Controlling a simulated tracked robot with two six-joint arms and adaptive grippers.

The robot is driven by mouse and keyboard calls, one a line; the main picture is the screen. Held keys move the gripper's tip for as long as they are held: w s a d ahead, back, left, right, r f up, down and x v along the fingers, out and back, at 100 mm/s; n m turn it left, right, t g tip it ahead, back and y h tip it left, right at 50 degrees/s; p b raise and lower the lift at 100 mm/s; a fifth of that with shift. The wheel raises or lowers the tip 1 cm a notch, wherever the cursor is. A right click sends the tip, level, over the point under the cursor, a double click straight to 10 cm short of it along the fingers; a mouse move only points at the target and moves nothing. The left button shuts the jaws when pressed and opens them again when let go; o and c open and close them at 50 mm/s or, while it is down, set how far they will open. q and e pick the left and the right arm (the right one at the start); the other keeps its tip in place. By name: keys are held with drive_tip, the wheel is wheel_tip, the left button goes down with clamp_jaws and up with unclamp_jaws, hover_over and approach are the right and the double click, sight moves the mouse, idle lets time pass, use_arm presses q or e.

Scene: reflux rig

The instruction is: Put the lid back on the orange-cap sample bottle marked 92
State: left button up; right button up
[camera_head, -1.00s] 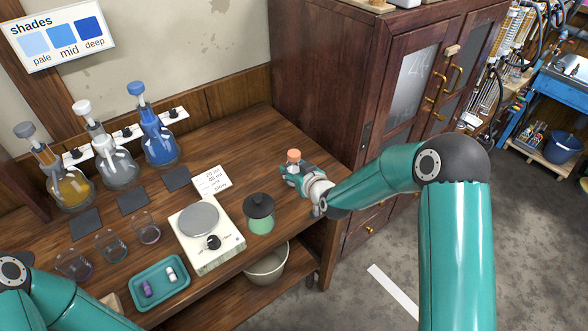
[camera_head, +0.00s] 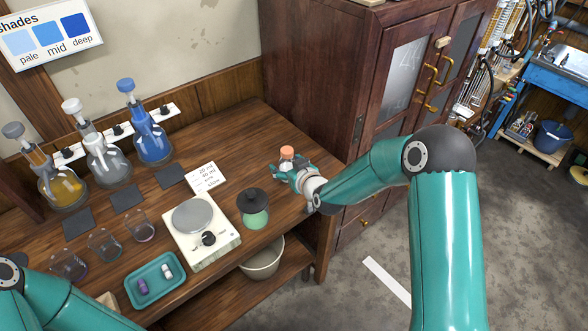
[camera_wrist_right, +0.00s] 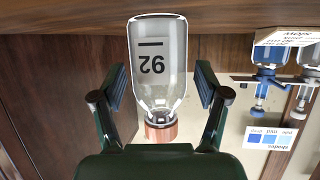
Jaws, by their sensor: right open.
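The sample bottle (camera_wrist_right: 163,85) is clear glass with a label reading 92, seen upside down in the right wrist view. Its orange cap (camera_wrist_right: 160,132) sits on the neck; I cannot tell how tightly. In the head view the orange cap (camera_head: 287,152) shows on top, while the bottle's body is mostly hidden by my right gripper (camera_head: 290,172). The bottle stands at the right end of the wooden bench. My right gripper is open, with one finger on each side of the bottle and visible gaps in the wrist view. My left gripper is out of view.
A dark-lidded green jar (camera_head: 254,212) and a hotplate (camera_head: 200,220) stand left of the bottle. A teal tray (camera_head: 180,295), beakers (camera_head: 105,243) and flasks (camera_head: 153,145) are farther left. A wooden cabinet (camera_head: 310,75) rises behind.

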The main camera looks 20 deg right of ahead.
use_arm(q)
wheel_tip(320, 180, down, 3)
drive_tip(key=b, duration=0.2)
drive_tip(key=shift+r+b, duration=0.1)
drive_tip(key=shift+b, duration=0.3)
use_arm(e)
drive_tip(key=v, duration=1.2)
